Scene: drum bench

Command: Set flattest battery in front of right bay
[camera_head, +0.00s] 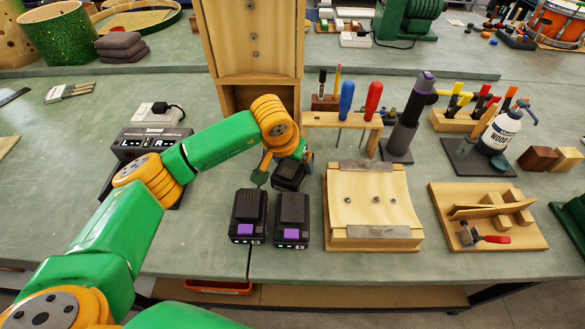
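Two black batteries with purple latches, a left one (248,216) and a right one (292,218), stand side by side on the bench, with small green lights on their front faces. A third black battery (289,178) lies just behind them, partly covered by my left gripper; its lights are hidden. My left gripper (284,170) is over this third battery, its fingers apart on either side; a gap shows beside the left finger. The dark charger (150,143), marked L and R, is at the left, its bays mostly hidden behind my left arm. My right gripper is out of view.
A wooden box (252,45) stands behind my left gripper. A wooden block fixture (372,205) stands right of the batteries, with a tool rack (345,120) behind it.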

